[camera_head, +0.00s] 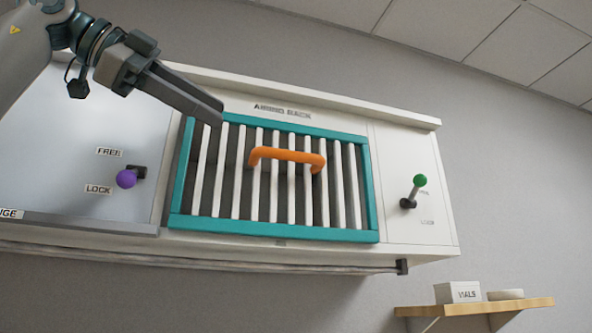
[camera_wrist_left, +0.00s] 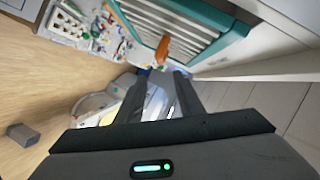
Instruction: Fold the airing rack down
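The airing rack (camera_head: 270,232) is a teal frame with white slats, lying flat against the white wall cabinet. An orange bar handle (camera_head: 288,156) crosses its upper middle. To its right, a lever with a green knob (camera_head: 420,180) points upward, towards the upper of two small labels. My left gripper (camera_head: 220,114) is in front of the rack's top left corner, left of the handle. In the left wrist view its fingers (camera_wrist_left: 160,82) are apart with nothing held, and the handle (camera_wrist_left: 162,48) and teal frame (camera_wrist_left: 228,32) show beyond them. My right gripper is in neither view.
A grey panel (camera_head: 60,130) left of the rack has a purple-knobbed lever (camera_head: 126,178) beside FREE and LOCK labels. A rail (camera_head: 200,258) runs under the cabinet. A wooden shelf (camera_head: 530,303) at lower right holds a VIALS box (camera_head: 458,294) and a pale dish (camera_head: 506,295).

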